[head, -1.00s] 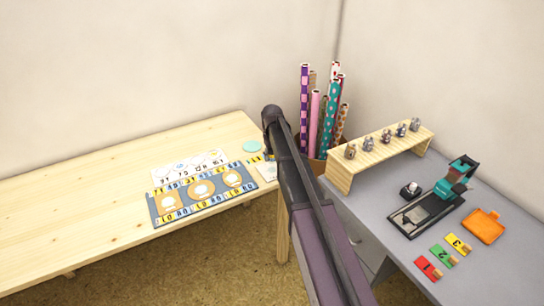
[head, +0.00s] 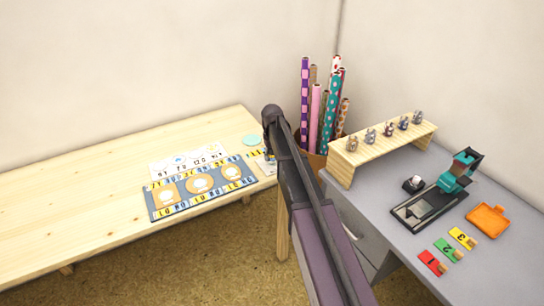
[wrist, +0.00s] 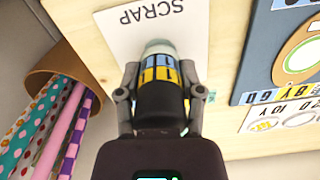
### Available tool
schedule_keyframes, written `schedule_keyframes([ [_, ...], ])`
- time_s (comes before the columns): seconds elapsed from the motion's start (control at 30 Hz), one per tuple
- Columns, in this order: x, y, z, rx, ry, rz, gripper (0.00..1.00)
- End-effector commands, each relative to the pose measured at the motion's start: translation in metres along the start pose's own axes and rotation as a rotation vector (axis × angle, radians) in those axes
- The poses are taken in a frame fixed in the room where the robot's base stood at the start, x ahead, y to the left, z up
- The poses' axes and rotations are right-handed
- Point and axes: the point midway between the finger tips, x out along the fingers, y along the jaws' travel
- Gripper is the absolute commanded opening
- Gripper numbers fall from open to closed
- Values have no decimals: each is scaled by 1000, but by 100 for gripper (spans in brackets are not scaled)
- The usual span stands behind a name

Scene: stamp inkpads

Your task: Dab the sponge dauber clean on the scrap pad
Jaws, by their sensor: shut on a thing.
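My gripper (wrist: 160,78) is shut on the sponge dauber (wrist: 158,72), which has a black body, yellow and blue bands and a pale rounded tip. The tip is over the scrap pad (wrist: 120,25), a white sheet marked SCRAP, in the wrist view. I cannot tell whether the tip touches the sheet. In the head view the scrap pad (head: 263,168) shows only partly at the right end of the wooden table, beside my arm. My arm hides the gripper and dauber there.
A blue board (head: 153,209) with round pads and a white lettered strip (head: 160,168) lie left of the scrap pad. A pale green disc (head: 252,140) lies behind. A bin of wrapping rolls (head: 315,160) stands right. The grey desk (head: 380,180) holds a stamp press (head: 440,195).

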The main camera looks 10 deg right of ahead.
Motion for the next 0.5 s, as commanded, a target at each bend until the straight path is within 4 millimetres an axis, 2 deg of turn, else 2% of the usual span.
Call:
schedule_keyframes([
  [0.5,3,0,0,0,0,0,15],
])
